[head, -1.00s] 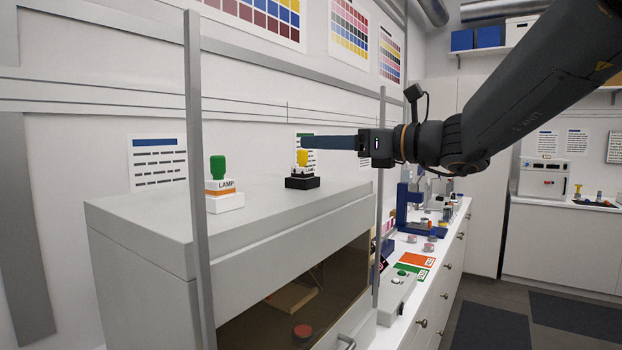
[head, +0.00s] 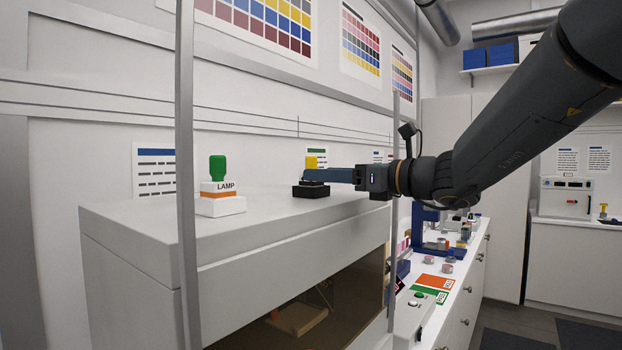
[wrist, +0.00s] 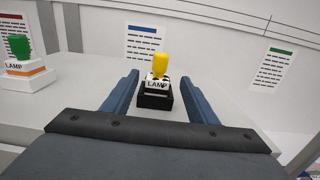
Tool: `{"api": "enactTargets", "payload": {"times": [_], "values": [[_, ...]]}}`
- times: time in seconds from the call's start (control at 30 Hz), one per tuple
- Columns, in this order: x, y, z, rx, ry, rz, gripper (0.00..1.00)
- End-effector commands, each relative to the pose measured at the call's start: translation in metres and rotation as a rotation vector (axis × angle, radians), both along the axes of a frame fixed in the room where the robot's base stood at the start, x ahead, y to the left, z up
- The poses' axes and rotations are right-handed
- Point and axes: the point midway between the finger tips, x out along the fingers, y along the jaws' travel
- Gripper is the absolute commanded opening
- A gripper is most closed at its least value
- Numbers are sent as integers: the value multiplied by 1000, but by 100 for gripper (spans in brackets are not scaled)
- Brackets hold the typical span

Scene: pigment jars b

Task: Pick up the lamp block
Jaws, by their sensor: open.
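Two lamp blocks stand on top of the grey cabinet (head: 130,218). One lamp block (head: 311,191) has a yellow knob, a white part marked LAMP and a black base. In the wrist view this yellow-knobbed block (wrist: 155,101) stands upright between the lines of my two fingers, near their tips. My gripper (head: 306,174) is open and empty, its fingers reaching from the right at about the height of the block's white part. In the head view the fingers hide part of it. The other lamp block (head: 219,206), with green knob, orange stripe and white base, stands farther left.
A grey upright post (head: 186,170) stands in front of the cabinet at left, another (head: 392,230) at right. The wall with printed sheets (wrist: 144,43) is close behind. The cabinet top between the two blocks is clear. A bench with jars (head: 447,268) runs beyond.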

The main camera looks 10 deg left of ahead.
Motion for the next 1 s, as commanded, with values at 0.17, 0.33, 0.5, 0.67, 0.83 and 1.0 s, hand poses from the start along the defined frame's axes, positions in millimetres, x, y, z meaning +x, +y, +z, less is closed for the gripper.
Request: {"api": "enactTargets", "payload": {"times": [0.17,0.33,0.5,0.67,0.83,1.0], "values": [[5,24,0,0,2,4,53],[12,40,-1,0,1,3,53],[13,42,-2,1,-1,2,53],[13,43,-2,1,-1,3,43],[13,43,-2,0,-1,3,14],[13,43,-2,1,-1,3,8]]}}
